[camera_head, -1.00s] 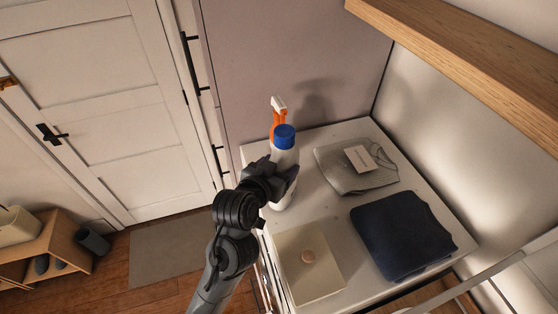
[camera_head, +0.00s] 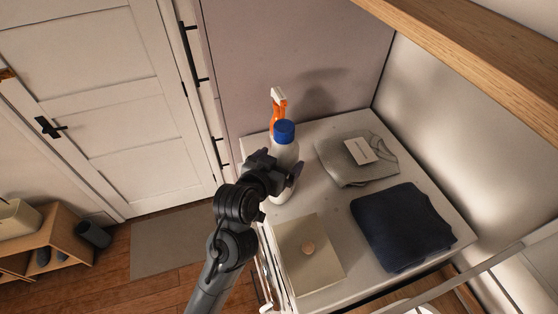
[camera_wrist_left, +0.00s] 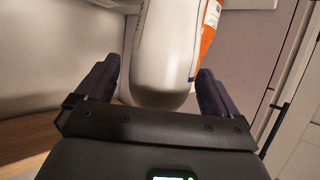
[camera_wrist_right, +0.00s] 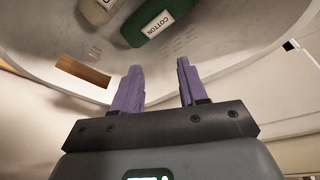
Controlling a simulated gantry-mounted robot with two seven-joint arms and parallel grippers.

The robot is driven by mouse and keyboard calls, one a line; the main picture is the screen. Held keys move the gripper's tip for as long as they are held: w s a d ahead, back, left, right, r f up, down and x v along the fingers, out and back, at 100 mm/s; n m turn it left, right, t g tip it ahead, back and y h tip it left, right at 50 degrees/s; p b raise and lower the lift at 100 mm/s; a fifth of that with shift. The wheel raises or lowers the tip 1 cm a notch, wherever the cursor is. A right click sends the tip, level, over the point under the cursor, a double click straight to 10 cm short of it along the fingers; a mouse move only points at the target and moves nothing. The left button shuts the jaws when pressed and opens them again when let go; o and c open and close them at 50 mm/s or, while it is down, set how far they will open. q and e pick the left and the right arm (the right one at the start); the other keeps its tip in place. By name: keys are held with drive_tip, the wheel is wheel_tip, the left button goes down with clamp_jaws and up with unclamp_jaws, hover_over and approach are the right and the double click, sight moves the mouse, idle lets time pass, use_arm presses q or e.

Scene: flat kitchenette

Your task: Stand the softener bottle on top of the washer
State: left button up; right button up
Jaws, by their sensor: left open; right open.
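The softener bottle (camera_head: 284,151), white with a blue cap, stands upright on the white top (camera_head: 325,210), at its left edge near the back. My left gripper (camera_head: 277,170) is open at the bottle's lower half. In the left wrist view the white bottle body (camera_wrist_left: 163,55) shows between the parted fingers, with a gap visible on either side. The bottle's base is partly hidden by the gripper in the head view. My right gripper (camera_wrist_right: 160,85) is open and empty in the right wrist view; it is outside the head view.
An orange spray bottle (camera_head: 278,110) stands just behind the softener. A grey folded garment (camera_head: 350,165), a navy folded garment (camera_head: 402,228) and a beige box (camera_head: 310,268) share the top. A wooden shelf (camera_head: 470,60) overhangs.

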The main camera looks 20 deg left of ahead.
use_arm(q)
drive_tip(key=shift+r, duration=0.1)
drive_tip(key=shift+r, duration=0.1)
drive_tip(key=p+v, duration=0.2)
drive_tip(key=v, duration=0.5)
drive_tip(key=shift+s, duration=0.25)
